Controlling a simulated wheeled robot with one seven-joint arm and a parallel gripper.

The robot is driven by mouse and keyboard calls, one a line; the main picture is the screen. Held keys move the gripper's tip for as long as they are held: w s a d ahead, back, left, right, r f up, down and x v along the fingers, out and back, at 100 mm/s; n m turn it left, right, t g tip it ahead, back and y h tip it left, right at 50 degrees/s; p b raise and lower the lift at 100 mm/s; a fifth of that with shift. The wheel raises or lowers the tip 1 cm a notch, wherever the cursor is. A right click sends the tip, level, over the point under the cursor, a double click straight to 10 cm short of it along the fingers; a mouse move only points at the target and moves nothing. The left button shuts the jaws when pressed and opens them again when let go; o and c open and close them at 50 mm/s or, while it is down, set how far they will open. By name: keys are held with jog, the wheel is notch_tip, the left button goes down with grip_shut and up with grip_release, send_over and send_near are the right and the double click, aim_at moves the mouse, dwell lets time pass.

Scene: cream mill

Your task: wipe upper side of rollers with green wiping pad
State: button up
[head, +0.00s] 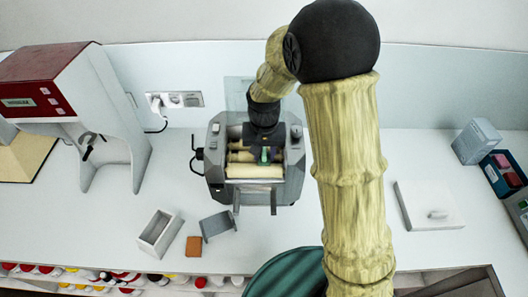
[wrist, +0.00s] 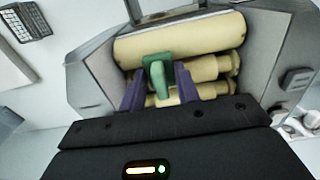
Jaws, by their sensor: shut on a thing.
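The cream mill (head: 218,172) is a grey machine on the counter, with its cream rollers (wrist: 190,40) lying side by side in its open top; the front roller also shows in the head view (head: 250,171). The green wiping pad (wrist: 160,73) is between the purple fingers of my gripper (wrist: 160,92), which is shut on it. The pad is over the rollers and also shows as a small green patch in the head view (head: 265,155). Whether the pad's underside touches a roller I cannot tell. My gripper hides part of the rear rollers.
A red and grey machine (head: 92,90) stands at left. An open grey box (head: 160,231), a grey scoop-like part (head: 217,224) and a brown block (head: 193,246) lie in front of the mill. A white slab (head: 428,207) lies at right. Several bottles line a shelf below the counter.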

jog(key=shift+s+f+b, duration=0.15)
jog(key=shift+s+b, duration=0.15)
jog(key=shift+s, duration=1.05)
notch_tip(320, 180, up, 8)
jog(key=p, duration=0.6)
jog(key=shift+p, duration=0.3)
jog(key=shift+w, duration=0.1)
dwell(0.7)
